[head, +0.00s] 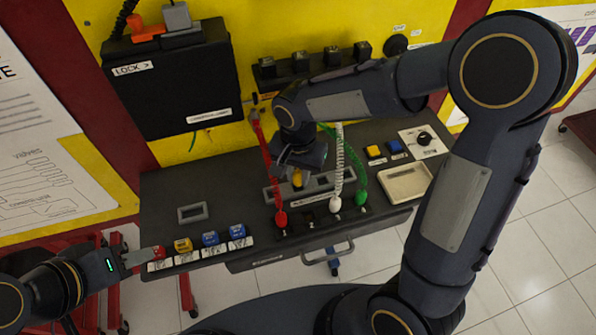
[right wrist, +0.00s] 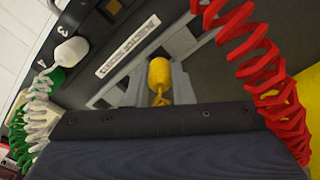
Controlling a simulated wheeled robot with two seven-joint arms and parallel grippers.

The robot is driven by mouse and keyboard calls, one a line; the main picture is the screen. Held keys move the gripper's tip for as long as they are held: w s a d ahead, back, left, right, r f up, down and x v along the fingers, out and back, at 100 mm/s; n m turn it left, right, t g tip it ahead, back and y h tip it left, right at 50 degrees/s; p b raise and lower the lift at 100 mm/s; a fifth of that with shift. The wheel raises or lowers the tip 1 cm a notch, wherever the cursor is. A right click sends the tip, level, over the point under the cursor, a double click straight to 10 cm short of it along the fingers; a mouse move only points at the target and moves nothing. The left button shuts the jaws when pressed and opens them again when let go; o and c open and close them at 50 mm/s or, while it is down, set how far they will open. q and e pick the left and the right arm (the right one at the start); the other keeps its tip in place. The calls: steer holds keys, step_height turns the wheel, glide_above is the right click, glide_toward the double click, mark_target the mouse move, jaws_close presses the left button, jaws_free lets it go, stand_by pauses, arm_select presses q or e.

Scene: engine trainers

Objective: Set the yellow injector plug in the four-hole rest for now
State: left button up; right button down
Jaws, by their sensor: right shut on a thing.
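The yellow injector plug (head: 297,178) is in my right gripper (head: 296,172), above the console's grey frame. In the right wrist view the yellow plug (right wrist: 159,76) sits between the two grey fingers (right wrist: 160,88), which are shut on it. A dark row at the console's front, apparently the four-hole rest (head: 309,221), carries a red plug (head: 281,218), a white plug (head: 335,204) and a green plug (head: 361,198). The spot between red and white shows no plug. My left gripper (head: 136,260) is at the console's left edge, near the red block; its opening is unclear.
Coiled red (head: 268,165), white (head: 339,160) and green cords rise around my right gripper. Coloured blocks (head: 210,239) line the front left. A beige tray (head: 405,184) lies at right. A black box (head: 172,85) hangs behind. The console's left middle is mostly clear.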

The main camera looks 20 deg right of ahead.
steer(key=shift+f+b, duration=0.85)
steer(key=shift+f, duration=0.05)
stand_by(0.7)
steer(key=c, duration=1.5)
jaws_free()
steer(key=shift+r, duration=0.1)
steer(key=shift+r+p, duration=2.1)
steer(key=shift+r, duration=0.6)
steer(key=shift+r+p, duration=0.55)
steer(key=shift+r, duration=0.2)
